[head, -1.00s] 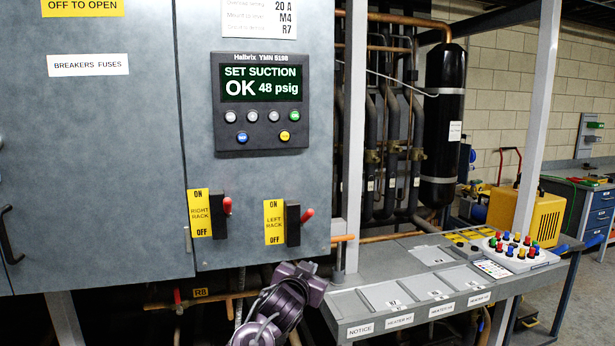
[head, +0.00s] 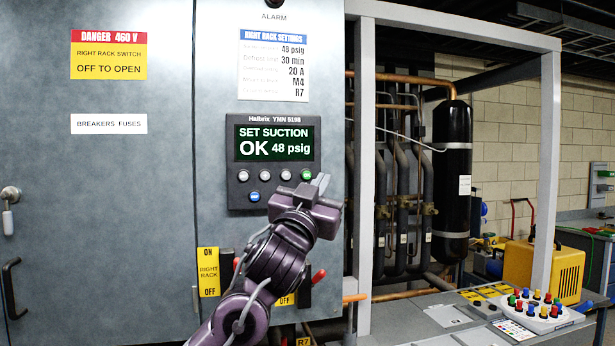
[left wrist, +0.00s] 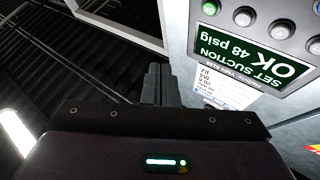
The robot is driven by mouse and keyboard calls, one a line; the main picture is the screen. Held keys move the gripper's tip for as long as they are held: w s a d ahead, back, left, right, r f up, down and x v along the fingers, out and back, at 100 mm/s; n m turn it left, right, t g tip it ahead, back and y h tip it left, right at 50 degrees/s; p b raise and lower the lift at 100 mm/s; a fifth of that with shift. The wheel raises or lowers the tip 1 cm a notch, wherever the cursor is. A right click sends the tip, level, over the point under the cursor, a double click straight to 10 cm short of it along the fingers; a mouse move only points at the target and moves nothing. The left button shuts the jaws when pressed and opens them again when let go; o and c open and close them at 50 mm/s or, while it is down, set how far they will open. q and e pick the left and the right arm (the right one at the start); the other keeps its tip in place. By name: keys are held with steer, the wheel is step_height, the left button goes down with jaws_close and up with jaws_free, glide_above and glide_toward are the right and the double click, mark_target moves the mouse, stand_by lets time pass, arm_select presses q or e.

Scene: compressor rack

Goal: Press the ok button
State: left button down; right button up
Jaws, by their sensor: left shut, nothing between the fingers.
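The control panel (head: 240,130) has a dark screen (head: 273,143) reading "SET SUCTION OK 48 psig". Below it is a row of round buttons: grey ones and, at the right end, a green button (head: 306,174). Its small label is too blurred to read. A blue button (head: 254,196) sits lower; the yellow one is hidden behind my gripper. My left gripper (head: 320,182) is shut and empty, its tips just below and right of the green button in the picture; I cannot tell whether they touch the panel. The left wrist view shows the fingers (left wrist: 160,85) apart from the green button (left wrist: 209,8).
Below the panel are the right rack switch (head: 226,268) and the left rack switch, partly covered by my arm. A grey frame post (head: 366,170) stands right of the cabinet.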

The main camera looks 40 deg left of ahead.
mark_target(307, 175)
stand_by(0.3)
arm_select(q)
steer(key=shift+w+a+p, duration=0.7)
steer(key=shift+w+a, duration=0.75)
steer(key=shift+a, duration=0.25)
steer(key=shift+w+a+p, duration=0.65)
steer(key=shift+w+a, duration=0.8)
steer(key=shift+a, duration=0.2)
steer(key=shift+a, duration=0.1)
steer(key=shift+w+a, duration=0.25)
